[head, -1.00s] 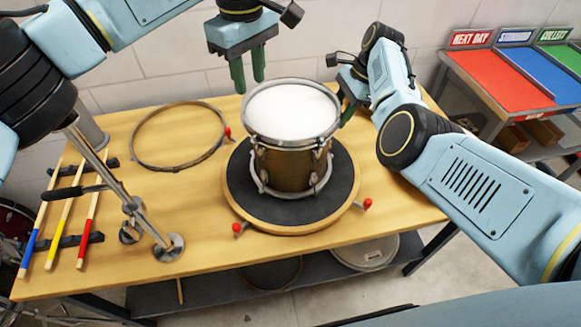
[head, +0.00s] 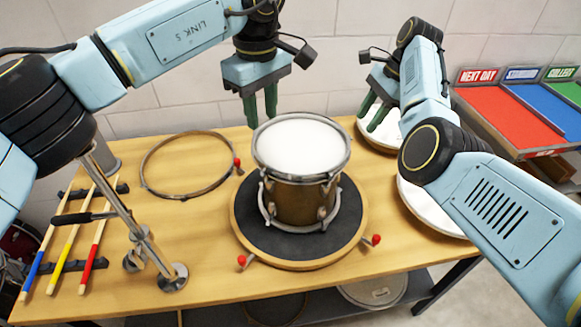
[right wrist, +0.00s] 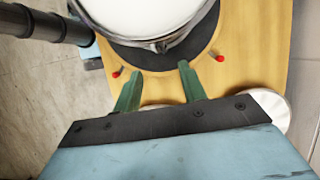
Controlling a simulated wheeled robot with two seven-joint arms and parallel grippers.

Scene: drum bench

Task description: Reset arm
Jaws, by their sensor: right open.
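My left gripper (head: 261,108) hangs fingers-down above the bench, just behind the drum. Its two green fingers look apart, with nothing between them. My right gripper (head: 372,112) is raised at the right rear of the drum, above the white discs. In the right wrist view its green fingers (right wrist: 158,85) are spread and empty, with the drum ahead of them. The brown drum (head: 300,200) with a white head stands upright on a round black-topped turntable (head: 272,240). Neither gripper visibly touches the drum.
A wooden hoop (head: 148,184) lies left of the drum. Blue, yellow and red sticks (head: 62,245) lie on a rack at the left, beside a metal stand (head: 142,240). White discs (head: 432,212) lie at the bench's right. Coloured trays (head: 500,115) stand beyond it.

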